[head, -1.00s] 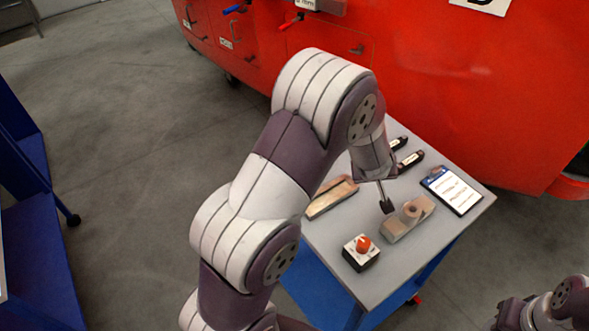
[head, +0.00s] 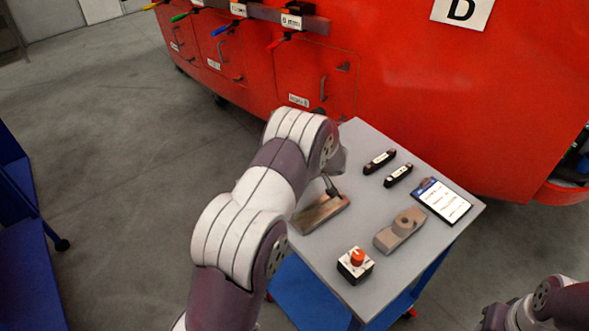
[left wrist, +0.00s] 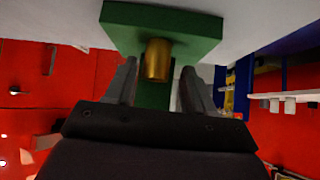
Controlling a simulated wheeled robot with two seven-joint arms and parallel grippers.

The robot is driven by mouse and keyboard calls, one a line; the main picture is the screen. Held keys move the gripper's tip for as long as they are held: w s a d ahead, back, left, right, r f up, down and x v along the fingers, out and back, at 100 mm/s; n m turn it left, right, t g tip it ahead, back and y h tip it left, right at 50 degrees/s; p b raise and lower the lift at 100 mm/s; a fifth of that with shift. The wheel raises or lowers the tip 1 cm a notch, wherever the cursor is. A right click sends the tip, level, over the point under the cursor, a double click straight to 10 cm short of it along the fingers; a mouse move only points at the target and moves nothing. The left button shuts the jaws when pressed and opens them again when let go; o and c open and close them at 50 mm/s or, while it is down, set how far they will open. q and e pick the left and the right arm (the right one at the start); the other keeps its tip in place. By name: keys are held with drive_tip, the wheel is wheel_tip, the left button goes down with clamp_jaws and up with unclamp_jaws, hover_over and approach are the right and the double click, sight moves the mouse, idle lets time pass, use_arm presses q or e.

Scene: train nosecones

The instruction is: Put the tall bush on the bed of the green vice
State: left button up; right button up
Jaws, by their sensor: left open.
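In the left wrist view a brass-coloured bush (left wrist: 157,62) stands against a green vice (left wrist: 190,30), which has a wide slab and a narrower part between my fingers. My left gripper (left wrist: 158,72) is open, with one finger on each side of the bush; I cannot tell whether they touch it. In the head view the left gripper (head: 330,186) is small and partly hidden by its own arm, over the left part of the grey table top. I cannot make out a green vice or the bush there. The right arm shows at the lower right, its fingers out of view.
The grey table (head: 345,270) carries a brown tray-like piece (head: 325,211), a grey-brown block with a round top (head: 392,238), a box with a red knob (head: 355,268), two black bars (head: 380,161) and a clipboard (head: 445,204). A red machine (head: 420,80) stands behind.

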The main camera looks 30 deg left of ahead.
use_arm(q)
drive_tip(key=shift+x, duration=0.85)
drive_tip(key=shift+d+r, duration=0.1)
drive_tip(key=shift+r, duration=0.05)
clamp_jaws()
